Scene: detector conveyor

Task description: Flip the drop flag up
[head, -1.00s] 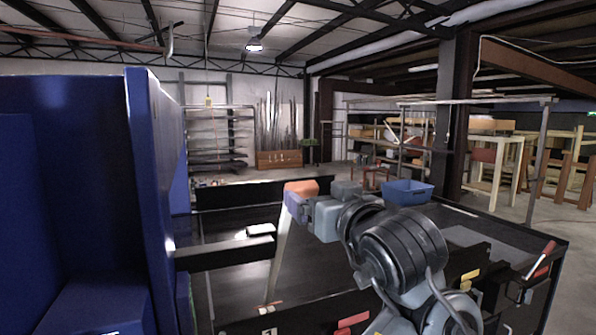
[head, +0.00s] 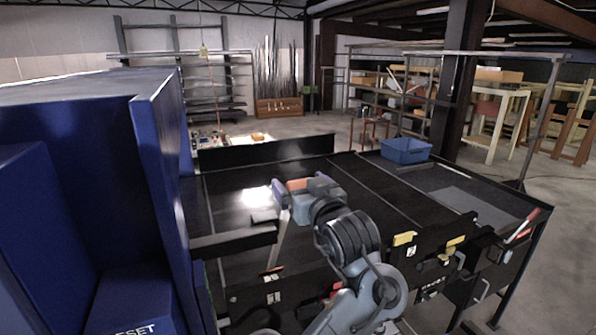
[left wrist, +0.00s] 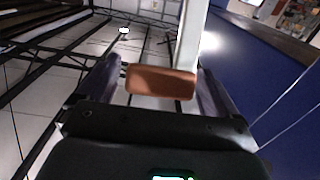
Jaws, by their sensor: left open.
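The drop flag looks like a pale narrow strip (head: 279,238) with an orange end block (head: 300,184). In the head view it rises, slightly tilted, from the near side of the black conveyor (head: 232,212) to my left gripper (head: 292,186). In the left wrist view the orange block (left wrist: 160,82) sits between the two dark fingers of my left gripper (left wrist: 160,80), with gaps at both sides. The pale strip (left wrist: 190,40) runs away from the block there. My left gripper is open around the block. My right gripper is in neither view.
A tall blue cabinet (head: 90,170) stands close on the left. A dark bar (head: 230,242) extends from it over the conveyor. A blue bin (head: 405,150) sits at the back right. Yellow tabs (head: 404,239) and a red-handled piece (head: 520,229) line the front and right side.

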